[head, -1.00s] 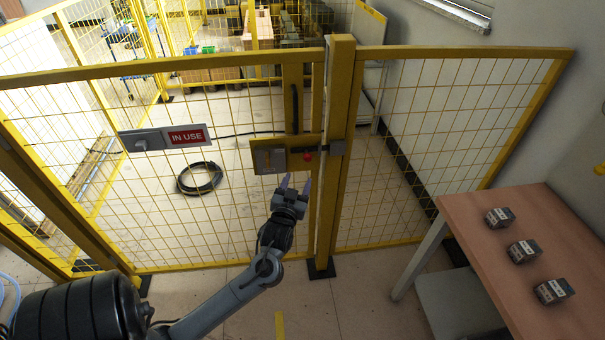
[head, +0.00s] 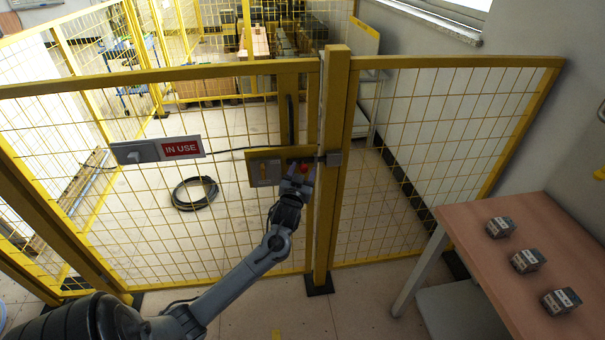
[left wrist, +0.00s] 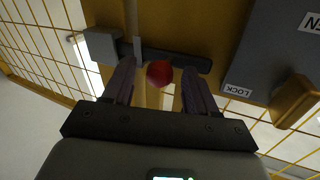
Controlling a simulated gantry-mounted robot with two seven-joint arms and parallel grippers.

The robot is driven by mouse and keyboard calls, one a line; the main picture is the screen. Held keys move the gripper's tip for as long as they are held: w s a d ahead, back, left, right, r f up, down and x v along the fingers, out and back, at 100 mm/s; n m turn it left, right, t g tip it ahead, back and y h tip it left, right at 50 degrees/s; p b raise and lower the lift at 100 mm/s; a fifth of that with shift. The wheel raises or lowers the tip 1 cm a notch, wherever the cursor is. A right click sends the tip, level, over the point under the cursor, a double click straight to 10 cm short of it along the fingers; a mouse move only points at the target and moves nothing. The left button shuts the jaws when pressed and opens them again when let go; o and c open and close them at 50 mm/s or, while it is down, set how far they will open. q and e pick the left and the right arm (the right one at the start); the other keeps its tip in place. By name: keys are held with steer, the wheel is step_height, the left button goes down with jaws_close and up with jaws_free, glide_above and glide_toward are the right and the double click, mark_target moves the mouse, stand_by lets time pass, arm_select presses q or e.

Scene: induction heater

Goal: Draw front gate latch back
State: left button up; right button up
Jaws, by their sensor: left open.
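The front gate (head: 230,83) is a yellow mesh gate that stands against a yellow post (head: 334,130). Its latch has a red knob (head: 304,168), which also shows in the left wrist view (left wrist: 159,73), on a dark bar (left wrist: 180,57) that reaches toward a grey catch block (left wrist: 100,47) on the post. My left gripper (head: 298,180) is at the latch. In the left wrist view its two fingers (left wrist: 158,92) are open, with the red knob between their tips; a gap shows on both sides of the knob. My right gripper is not in view.
A grey lock box (head: 264,171) with a LOCK label (left wrist: 239,91) sits beside the latch on the gate. An IN USE sign (head: 182,149) hangs on the mesh. A brown table (head: 500,275) with small boxes stands at the right. A coiled black hose (head: 195,193) lies behind the gate.

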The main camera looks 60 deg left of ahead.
arm_select(q)
steer(key=shift+c, duration=0.4)
jaws_close()
